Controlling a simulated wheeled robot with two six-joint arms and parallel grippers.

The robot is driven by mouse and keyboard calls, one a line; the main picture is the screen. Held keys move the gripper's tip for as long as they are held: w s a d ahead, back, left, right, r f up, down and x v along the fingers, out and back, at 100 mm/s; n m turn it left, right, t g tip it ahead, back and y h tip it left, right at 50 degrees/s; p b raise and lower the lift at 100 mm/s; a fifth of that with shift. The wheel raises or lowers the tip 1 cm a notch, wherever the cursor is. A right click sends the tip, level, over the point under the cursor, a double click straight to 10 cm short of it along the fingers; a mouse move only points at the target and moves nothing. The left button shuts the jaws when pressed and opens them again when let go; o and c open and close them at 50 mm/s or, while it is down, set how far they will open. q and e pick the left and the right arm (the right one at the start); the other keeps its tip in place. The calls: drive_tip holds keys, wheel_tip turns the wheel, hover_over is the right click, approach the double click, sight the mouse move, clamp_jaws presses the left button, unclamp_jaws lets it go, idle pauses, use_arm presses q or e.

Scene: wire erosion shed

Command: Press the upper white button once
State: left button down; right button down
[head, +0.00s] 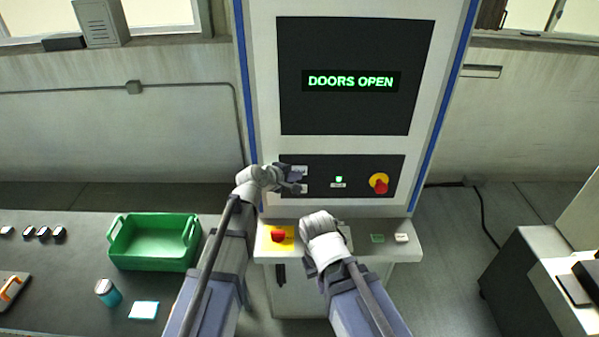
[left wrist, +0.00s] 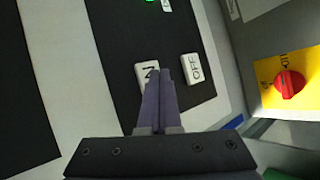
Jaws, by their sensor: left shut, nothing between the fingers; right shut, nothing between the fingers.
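The upper white button (head: 300,169) is on the black control strip of the machine. In the left wrist view the white button (left wrist: 146,70) carries a partly covered label ending in N. The lower white button (head: 302,188) is just below it; it reads OFF in the left wrist view (left wrist: 191,69). My left gripper (head: 293,179) is shut and empty. Its fingertips (left wrist: 159,72) overlap the edge of the upper button in the wrist view; I cannot tell whether they touch it. My right gripper (head: 319,222) is low over the machine's ledge, its fingers mostly hidden.
The screen (head: 350,82) reads DOORS OPEN. A small green lamp (head: 339,179) is lit. A red knob on yellow (head: 379,184) is on the right of the strip. A green crate (head: 152,262) stands left.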

use_arm(q)
drive_tip(key=shift+s, duration=0.6)
drive_tip(key=s, duration=0.5)
idle(0.3)
idle(0.4)
drive_tip(key=s+d+f+m+g+y+b, duration=0.2)
drive_tip(key=s+f+m+g+b, duration=0.45)
drive_tip(key=s+f, duration=0.6)
drive_tip(key=s+a+f+m+g+y+b, duration=0.3)
drive_tip(key=s+a+f+m+y+b, duration=0.2)
drive_tip(key=s+f+m, duration=0.5)
drive_tip(key=shift+s+a+f+y+b, duration=0.4)
drive_tip(key=shift+s+a+f+b, duration=0.4)
drive_tip(key=shift+s+a+b, duration=0.35)
